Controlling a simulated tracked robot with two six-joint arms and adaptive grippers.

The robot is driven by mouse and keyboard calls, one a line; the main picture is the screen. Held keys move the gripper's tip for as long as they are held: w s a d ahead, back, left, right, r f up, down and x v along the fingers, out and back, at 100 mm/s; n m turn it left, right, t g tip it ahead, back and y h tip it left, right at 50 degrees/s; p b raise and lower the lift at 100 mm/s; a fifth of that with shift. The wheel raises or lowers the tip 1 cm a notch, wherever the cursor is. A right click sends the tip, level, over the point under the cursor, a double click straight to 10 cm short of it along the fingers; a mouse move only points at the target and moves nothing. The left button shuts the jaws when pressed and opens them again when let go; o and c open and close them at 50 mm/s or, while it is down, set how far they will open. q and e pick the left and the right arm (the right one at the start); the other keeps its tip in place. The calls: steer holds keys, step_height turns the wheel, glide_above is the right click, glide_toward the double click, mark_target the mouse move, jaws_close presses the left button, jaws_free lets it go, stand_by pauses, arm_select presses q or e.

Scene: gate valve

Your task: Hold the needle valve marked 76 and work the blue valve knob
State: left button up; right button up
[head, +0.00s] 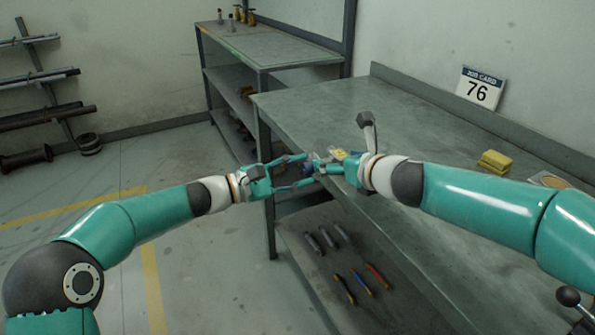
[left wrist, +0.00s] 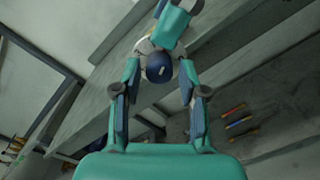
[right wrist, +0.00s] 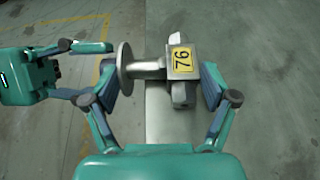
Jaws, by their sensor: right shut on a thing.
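The needle valve (right wrist: 183,60) is grey metal with a yellow label reading 76. My right gripper (right wrist: 160,95) is shut on its body, one finger on each side. In the right wrist view a round disc on a short stem points left from the valve. The blue valve knob (left wrist: 160,67), a dome with a small white mark, faces my left gripper (left wrist: 160,80). My left gripper is open, its fingers on either side of the knob with gaps showing. In the head view both grippers (head: 306,170) (head: 330,165) meet near the bench's front corner, partly hiding the valve.
The grey bench (head: 420,130) carries a job card (head: 480,88) reading 76 and yellow blocks (head: 494,161). Its lower shelf (head: 390,300) holds several tools. A second shelf unit (head: 270,48) stands behind. The floor left of the bench is open.

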arm_select(q)
jaws_close()
steer(key=shift+n, duration=0.8)
steer(key=shift+o, duration=2)
jaws_free()
steer(key=shift+a, duration=0.15)
steer(key=v, duration=1.1)
steer(key=shift+s+a, duration=0.15)
steer(key=shift+a, duration=0.2)
steer(key=shift+f, duration=0.15)
